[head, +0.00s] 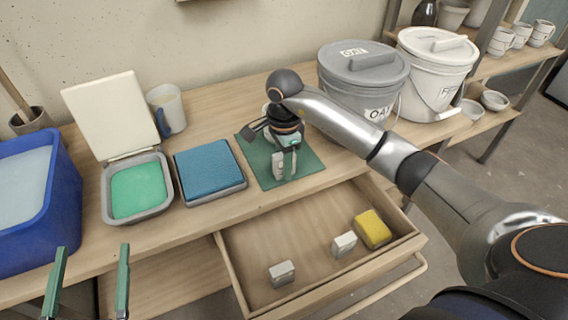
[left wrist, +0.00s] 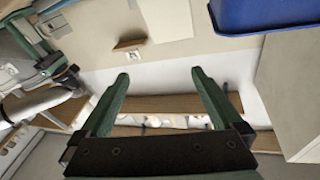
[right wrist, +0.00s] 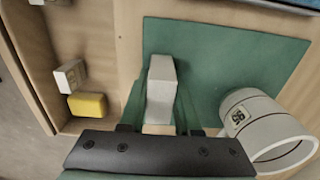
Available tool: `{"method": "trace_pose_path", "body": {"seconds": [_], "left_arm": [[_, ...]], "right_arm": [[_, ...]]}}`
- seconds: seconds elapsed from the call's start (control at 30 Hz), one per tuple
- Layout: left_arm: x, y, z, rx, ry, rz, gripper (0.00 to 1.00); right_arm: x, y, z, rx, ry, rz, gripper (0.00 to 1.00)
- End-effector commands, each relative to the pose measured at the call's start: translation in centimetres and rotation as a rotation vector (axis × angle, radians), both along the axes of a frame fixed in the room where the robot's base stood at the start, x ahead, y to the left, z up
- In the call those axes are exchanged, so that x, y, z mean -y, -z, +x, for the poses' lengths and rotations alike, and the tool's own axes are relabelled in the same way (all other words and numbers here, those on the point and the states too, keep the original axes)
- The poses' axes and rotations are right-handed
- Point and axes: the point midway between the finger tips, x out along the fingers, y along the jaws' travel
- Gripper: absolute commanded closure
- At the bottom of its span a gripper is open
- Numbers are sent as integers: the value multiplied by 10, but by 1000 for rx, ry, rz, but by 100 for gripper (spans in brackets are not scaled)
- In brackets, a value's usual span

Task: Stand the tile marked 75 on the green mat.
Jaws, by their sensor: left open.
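The green mat (head: 308,164) lies on the table, right of the blue pad; it also shows in the right wrist view (right wrist: 225,45). A pale tile (head: 278,166) stands upright on or just over the mat. In the right wrist view the tile (right wrist: 161,85) sits between the fingers of my right gripper (right wrist: 161,110), which look closed against its sides. No number shows on it. My right gripper (head: 285,158) is over the mat in the head view. My left gripper (head: 91,275) is open and empty near the table's front left; it shows in the left wrist view (left wrist: 160,90).
The open drawer (head: 240,270) holds two pale tiles (head: 281,273) (head: 344,243) and a yellow sponge (head: 372,229). A marked white cup (right wrist: 262,128) is beside the mat. A blue pad (head: 209,168), green-filled tray (head: 138,190), blue tub (head: 62,220) and lidded buckets (head: 362,80) stand around.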

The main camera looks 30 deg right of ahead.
Motion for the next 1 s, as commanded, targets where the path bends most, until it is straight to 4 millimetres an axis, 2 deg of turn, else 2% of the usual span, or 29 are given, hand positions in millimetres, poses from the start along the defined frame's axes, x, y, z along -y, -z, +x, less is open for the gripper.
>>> {"method": "trace_pose_path", "body": {"seconds": [0.03,0.27,0.67,0.83,1.0], "left_arm": [[0,-1,0,3,0,0,0],[0,-2,0,4,1,1,0],[-1,-1,1,-16,-2,-2,0],[-2,42,2,-190,-23,-1,0],[-4,85,-5,-364,-40,1,0]], "right_arm": [[0,0,0,0,1,0,63],[0,0,0,0,0,0,39],[0,-5,0,1,0,2,39],[0,-37,1,5,0,0,39],[0,-73,1,4,1,0,39]]}}
